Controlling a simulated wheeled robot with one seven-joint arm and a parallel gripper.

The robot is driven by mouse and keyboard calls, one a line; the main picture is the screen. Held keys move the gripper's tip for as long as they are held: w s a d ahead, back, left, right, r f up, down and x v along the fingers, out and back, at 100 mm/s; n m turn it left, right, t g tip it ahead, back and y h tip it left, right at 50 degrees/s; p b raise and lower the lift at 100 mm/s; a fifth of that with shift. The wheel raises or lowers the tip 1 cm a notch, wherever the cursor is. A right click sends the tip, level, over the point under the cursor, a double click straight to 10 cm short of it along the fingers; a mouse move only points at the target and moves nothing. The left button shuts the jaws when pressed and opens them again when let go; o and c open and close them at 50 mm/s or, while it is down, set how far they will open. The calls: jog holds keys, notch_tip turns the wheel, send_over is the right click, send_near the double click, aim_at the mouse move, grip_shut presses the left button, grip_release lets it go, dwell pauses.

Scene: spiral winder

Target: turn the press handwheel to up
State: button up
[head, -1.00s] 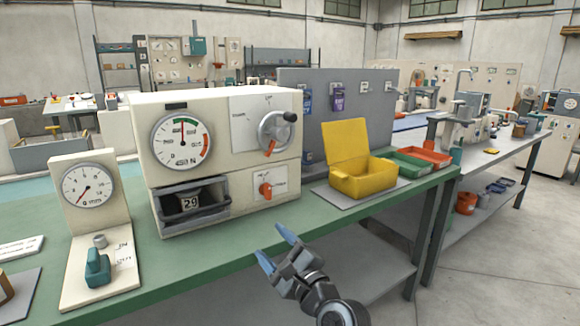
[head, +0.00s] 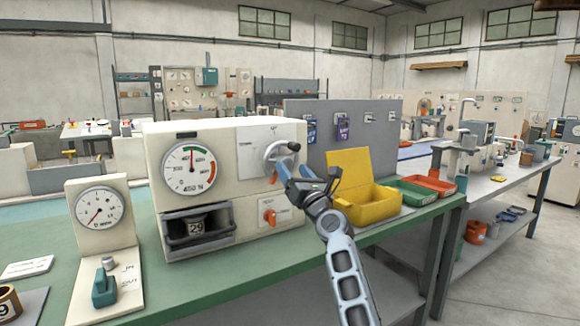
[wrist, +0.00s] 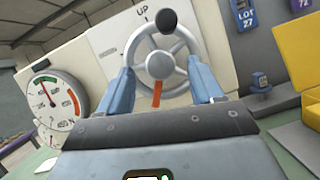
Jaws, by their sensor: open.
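The press handwheel (head: 280,160) is a grey spoked wheel on the upper right of the cream machine's front (head: 218,215). In the wrist view the handwheel (wrist: 186,62) faces me, with a black knob (wrist: 167,22) at its top, near a mark reading UP. An orange pointer (wrist: 157,94) on it points down. My gripper (head: 286,178) is in front of the wheel. Its blue fingers (wrist: 162,88) are apart, one on each side of the wheel's lower part. I cannot tell whether they touch the rim.
A round gauge (head: 188,168) is left of the wheel, and an orange knob (head: 269,216) is below it. An open yellow box (head: 368,207) stands close on the right, before a grey panel with tags (head: 345,131). A smaller gauge stand (head: 98,207) is at the left.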

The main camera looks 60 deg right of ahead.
aim_at(285, 162)
jog(key=shift+x, duration=1.45)
jog(key=shift+c, duration=0.2)
jog(key=c, duration=1)
jog(key=shift+f+b, duration=0.1)
jog(key=shift+b, duration=0.2)
